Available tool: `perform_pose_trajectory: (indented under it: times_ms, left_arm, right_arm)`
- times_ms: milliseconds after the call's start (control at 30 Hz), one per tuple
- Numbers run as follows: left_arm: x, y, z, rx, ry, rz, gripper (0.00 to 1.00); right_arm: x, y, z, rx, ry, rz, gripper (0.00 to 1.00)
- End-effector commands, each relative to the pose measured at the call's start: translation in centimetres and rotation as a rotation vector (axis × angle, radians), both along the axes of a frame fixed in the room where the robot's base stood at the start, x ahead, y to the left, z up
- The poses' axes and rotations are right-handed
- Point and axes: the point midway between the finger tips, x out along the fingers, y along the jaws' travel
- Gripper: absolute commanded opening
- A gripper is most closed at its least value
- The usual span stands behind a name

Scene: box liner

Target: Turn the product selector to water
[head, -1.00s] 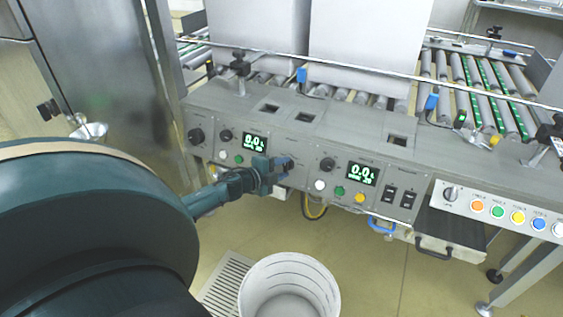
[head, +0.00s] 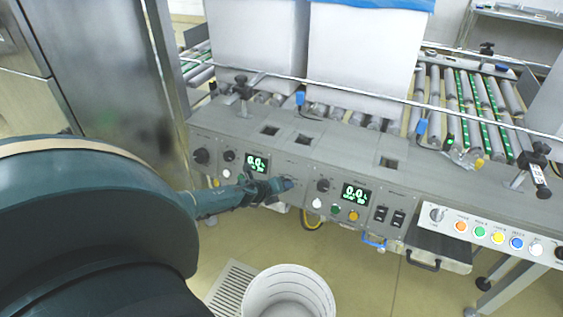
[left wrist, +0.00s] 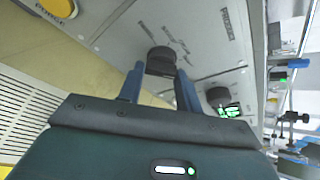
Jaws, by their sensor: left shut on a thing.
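The product selector is a dark round knob (left wrist: 161,58) on the grey front panel, seen in the left wrist view between my blue fingers. Printed lettering surrounds it, too small to read surely, so its setting cannot be told. In the head view the knob (head: 289,184) shows just past my fingertips, between the two green displays. My left gripper (head: 279,187) reaches it from the left and is shut on it; its fingers (left wrist: 160,84) lie on both sides of the knob. My right gripper is not in view.
Other dark knobs (head: 323,185), push buttons and a left display (head: 257,162) sit close by on the panel. A white bin (head: 288,290) stands on the floor below. A large white box (head: 362,50) rests on the rollers behind. A steel cabinet (head: 95,70) is at left.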

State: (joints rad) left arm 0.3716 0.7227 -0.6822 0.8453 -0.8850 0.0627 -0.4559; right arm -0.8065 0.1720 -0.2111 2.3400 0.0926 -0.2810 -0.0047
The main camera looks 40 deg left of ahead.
Motion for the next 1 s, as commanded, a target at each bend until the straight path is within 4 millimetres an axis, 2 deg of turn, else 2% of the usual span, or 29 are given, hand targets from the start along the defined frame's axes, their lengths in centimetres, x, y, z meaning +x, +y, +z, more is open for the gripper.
perform_pose_trajectory:
  times_ms: [33,500,1000]
  left_arm:
    - [0.1,0.0,0.6,0.04,0.012,-0.012,0.12]
    - [0.1,-0.1,0.3,0.312,0.099,-0.113,0.12]
    - [0.1,-0.1,0.1,0.375,0.118,-0.136,0.12]
  right_arm:
    - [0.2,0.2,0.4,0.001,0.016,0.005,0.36]
    - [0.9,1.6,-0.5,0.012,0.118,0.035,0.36]
    - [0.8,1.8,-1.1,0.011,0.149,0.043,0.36]
